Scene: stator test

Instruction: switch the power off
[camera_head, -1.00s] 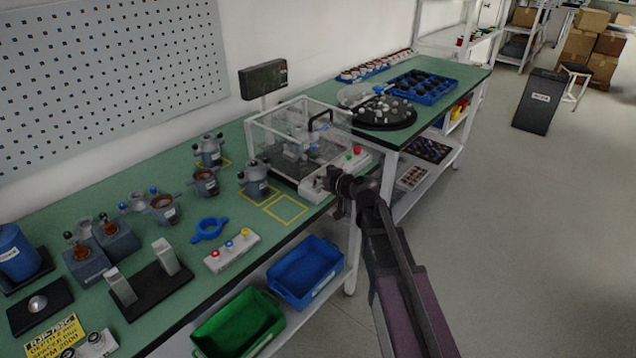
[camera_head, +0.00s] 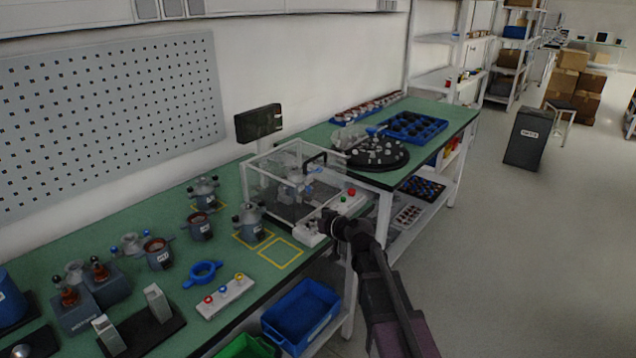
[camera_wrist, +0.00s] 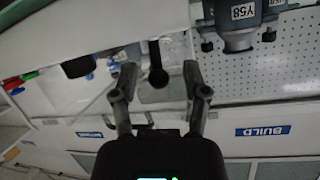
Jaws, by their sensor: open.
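The white control box (camera_head: 308,232) sits at the bench's front edge before the clear test enclosure (camera_head: 285,180). A red button (camera_head: 351,192) and a green button (camera_head: 343,198) show on its right part. A second dark knob (camera_wrist: 78,66) lies left of the fingers.
A stator marked Y58 (camera_wrist: 240,22) is near the fingers in the wrist view. A black turntable (camera_head: 377,153) is beyond the enclosure.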

